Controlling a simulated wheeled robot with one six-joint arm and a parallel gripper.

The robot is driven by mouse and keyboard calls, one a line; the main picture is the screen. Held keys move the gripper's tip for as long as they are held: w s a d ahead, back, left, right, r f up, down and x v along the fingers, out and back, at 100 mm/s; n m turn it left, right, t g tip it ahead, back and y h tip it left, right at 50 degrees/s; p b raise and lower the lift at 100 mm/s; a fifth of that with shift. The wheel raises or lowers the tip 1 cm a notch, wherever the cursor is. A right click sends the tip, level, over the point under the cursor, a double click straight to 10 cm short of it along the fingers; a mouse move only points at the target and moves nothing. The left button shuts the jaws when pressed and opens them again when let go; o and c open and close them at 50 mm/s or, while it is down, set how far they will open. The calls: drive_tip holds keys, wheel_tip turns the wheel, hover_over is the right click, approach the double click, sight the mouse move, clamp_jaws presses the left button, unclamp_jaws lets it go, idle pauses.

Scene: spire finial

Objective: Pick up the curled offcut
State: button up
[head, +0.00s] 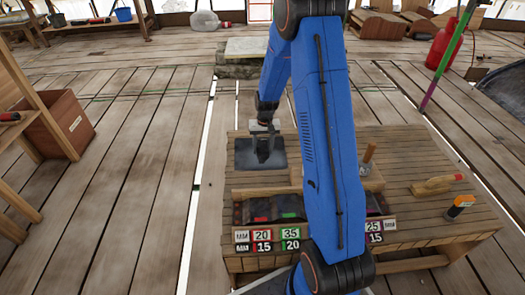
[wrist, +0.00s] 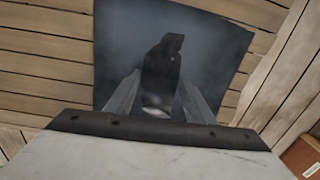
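The curled offcut (wrist: 162,75) is a dark grey, bent piece in the wrist view. It stands out against a dark square sheet (wrist: 215,45) and lies between my two fingers. My gripper (wrist: 160,85) points down with its fingers apart, one on each side of the offcut. I see no clear grip on it; contact with the fingers is hard to judge. In the head view, my gripper (head: 264,132) is low over the dark sheet (head: 242,158) at the bench's far left. The offcut there is a small dark shape, partly hidden under the gripper.
My arm hides the bench's middle. A red canister (head: 444,48) stands behind right.

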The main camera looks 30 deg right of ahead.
drive_tip(key=c, duration=0.7)
drive_tip(key=shift+r, duration=0.15)
